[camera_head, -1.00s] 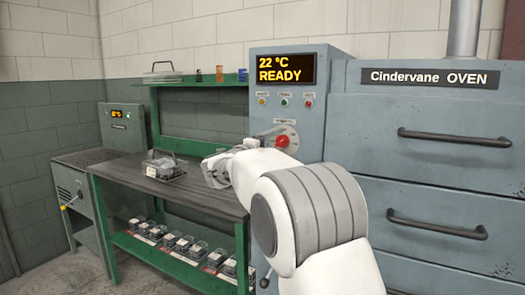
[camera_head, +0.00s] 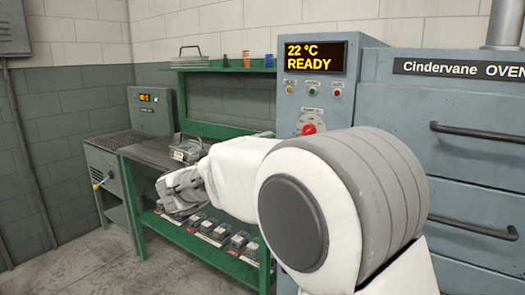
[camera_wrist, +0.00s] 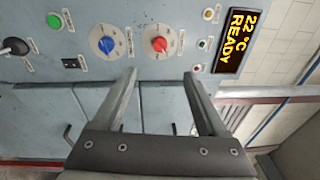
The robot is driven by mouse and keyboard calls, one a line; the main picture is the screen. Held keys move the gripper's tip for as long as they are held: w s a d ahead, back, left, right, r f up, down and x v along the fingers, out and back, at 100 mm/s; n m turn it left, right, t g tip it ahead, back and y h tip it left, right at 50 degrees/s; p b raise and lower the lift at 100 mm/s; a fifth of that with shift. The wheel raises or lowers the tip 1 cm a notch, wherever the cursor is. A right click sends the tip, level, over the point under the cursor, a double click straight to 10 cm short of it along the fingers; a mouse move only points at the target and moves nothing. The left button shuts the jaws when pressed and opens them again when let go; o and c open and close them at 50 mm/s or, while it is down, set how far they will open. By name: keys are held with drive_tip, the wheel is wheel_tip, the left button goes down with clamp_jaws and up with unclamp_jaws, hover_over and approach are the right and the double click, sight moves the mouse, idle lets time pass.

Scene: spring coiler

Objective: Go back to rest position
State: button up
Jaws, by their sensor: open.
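My gripper (camera_wrist: 160,85) is open and empty in the wrist view, its two fingers spread apart before the oven's control panel. In the head view my gripper (camera_head: 178,190) hangs in front of the green workbench, left of my white arm, apart from the bench. The oven control panel (camera_wrist: 85,95) carries a blue dial (camera_wrist: 108,41), a red dial (camera_wrist: 158,43) and a green button (camera_wrist: 54,20). Its display (camera_head: 314,57) reads 22 °C READY. My arm hides part of the bench and of the oven front.
A wire basket (camera_head: 188,150) stands on the bench top (camera_head: 150,149). Several small boxes (camera_head: 222,232) line the lower green shelf. The oven (camera_head: 455,170) with its drawer handles is at the right. The floor (camera_head: 95,255) at lower left is clear.

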wheel_tip(320, 180, up, 6)
drive_tip(key=w+n+t+y, duration=0.1)
drive_tip(key=n+t+y, duration=0.3)
drive_tip(key=n+y, duration=0.3)
drive_tip(key=s+n+y, duration=0.6)
drive_tip(key=n+y, duration=0.1)
drive_tip(key=n, duration=0.3)
drive_tip(key=s+d+f+n+g+h+p, duration=0.1)
drive_tip(key=s+d+f+n+g, duration=0.25)
drive_tip(key=s+f, duration=0.5)
drive_tip(key=s+d+f+n+g, duration=0.3)
drive_tip(key=s+d+f+g, duration=0.2)
drive_tip(key=s, duration=0.6)
drive_tip(key=s+d+f+n+g+h+p, duration=0.1)
drive_tip(key=s+d+f+n+g, duration=0.4)
drive_tip(key=s, duration=0.5)
wheel_tip(320, 180, up, 17)
drive_tip(key=a+m+t+p, duration=0.1)
drive_tip(key=p, duration=1.6)
drive_tip(key=shift+w+p, duration=0.4)
drive_tip(key=shift+w, duration=0.05)
